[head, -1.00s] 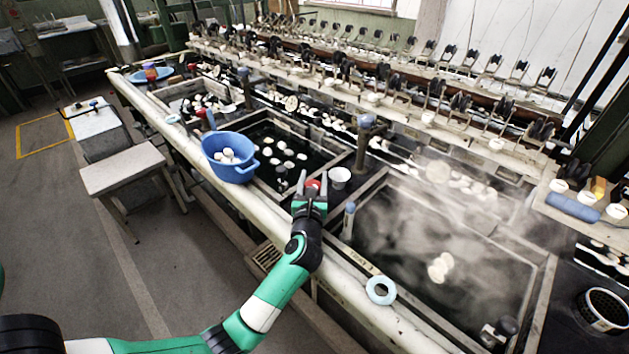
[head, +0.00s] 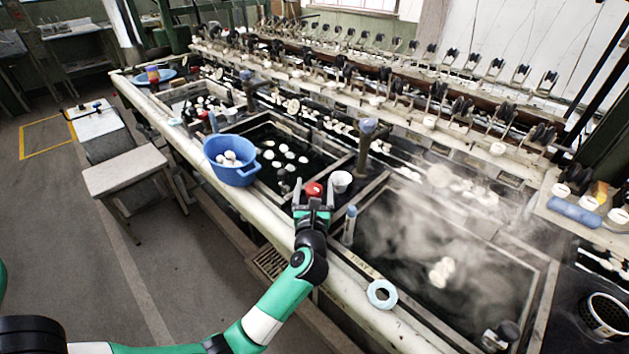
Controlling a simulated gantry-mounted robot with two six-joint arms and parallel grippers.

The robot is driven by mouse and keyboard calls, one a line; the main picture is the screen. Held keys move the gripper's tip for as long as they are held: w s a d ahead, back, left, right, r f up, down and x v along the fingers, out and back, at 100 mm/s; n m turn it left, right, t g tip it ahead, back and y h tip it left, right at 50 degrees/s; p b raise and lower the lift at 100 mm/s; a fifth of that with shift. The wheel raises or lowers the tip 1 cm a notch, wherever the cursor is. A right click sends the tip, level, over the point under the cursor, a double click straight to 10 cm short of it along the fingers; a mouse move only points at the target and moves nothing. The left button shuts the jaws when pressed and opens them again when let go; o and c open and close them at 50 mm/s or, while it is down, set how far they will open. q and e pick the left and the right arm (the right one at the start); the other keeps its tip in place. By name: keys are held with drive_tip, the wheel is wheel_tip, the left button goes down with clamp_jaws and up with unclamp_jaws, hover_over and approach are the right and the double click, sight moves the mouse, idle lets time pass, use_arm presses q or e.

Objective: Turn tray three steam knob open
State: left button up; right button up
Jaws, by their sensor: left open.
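A small round red knob (head: 314,189) sits on the ledge between two basins, beside a white cup. My left gripper (head: 313,186) is open, with one finger to the left and one to the right of the knob. Whether the fingers touch it cannot be told. The knob's lower part is hidden by the gripper. The steaming basin (head: 545,290) lies to the right of the knob; I cannot read a tray number for certain. My right gripper is out of view.
A white cup (head: 341,181) stands close right of the gripper. A blue-handled upright tool (head: 349,226) and a post (head: 366,140) are nearby. A blue bowl (head: 231,172) with cocoons sits on the left rail.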

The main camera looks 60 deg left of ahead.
use_arm(q)
drive_tip(key=p+v, duration=0.2)
drive_tip(key=v, duration=0.8)
drive_tip(key=shift+a, duration=0.1)
